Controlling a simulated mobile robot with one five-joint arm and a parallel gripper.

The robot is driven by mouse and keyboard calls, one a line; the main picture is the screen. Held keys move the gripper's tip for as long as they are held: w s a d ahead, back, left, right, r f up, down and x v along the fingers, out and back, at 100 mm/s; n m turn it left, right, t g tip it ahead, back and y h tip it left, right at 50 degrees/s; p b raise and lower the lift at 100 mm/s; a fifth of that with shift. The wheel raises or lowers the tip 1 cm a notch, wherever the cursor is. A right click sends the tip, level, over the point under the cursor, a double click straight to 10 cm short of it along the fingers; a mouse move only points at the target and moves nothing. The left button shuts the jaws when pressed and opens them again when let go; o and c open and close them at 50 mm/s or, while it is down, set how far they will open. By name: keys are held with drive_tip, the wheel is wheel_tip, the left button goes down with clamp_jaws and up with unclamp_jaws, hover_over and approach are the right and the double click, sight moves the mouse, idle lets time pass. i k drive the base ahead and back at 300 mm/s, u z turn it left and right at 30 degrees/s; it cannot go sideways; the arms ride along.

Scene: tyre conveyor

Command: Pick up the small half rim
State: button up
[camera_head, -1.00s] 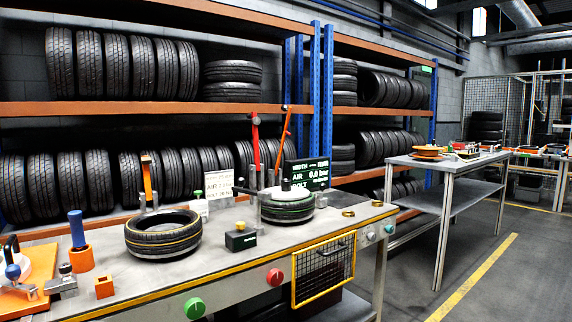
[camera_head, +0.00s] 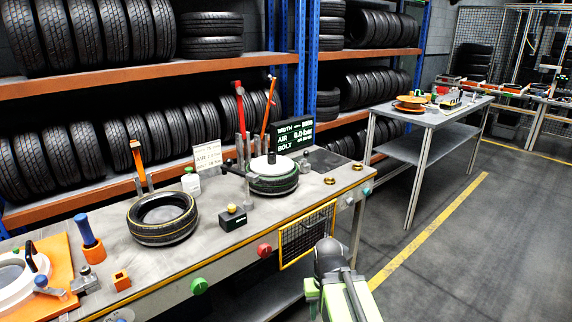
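I cannot tell for sure which piece is the small half rim. Orange round pieces (camera_head: 410,103), rim-like, lie at the near left end of the far grey table (camera_head: 425,117). On the near workbench (camera_head: 225,257), a white disc (camera_head: 271,166) sits on a small tyre (camera_head: 273,183), and a white ring (camera_head: 14,291) lies on an orange plate at the far left. Part of my arm, dark and pale green, shows at the bottom centre in front of the bench. My gripper's fingers cannot be made out.
A larger tyre (camera_head: 163,219) lies on the bench, with a small dark box (camera_head: 233,219) beside it. Tyre racks stand behind. Open floor (camera_head: 480,255) with a yellow line (camera_head: 428,230) lies to the right.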

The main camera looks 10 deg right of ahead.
sight(271, 164)
drive_tip(key=u, duration=1)
drive_tip(key=k, duration=0.1)
drive_tip(key=z, duration=2.5)
drive_tip(key=i, duration=2.35)
drive_tip(key=u, duration=1.4)
drive_tip(key=k, duration=0.15)
drive_tip(key=u, duration=2.2)
drive_tip(key=i, duration=1)
drive_tip(key=u, duration=0.25)
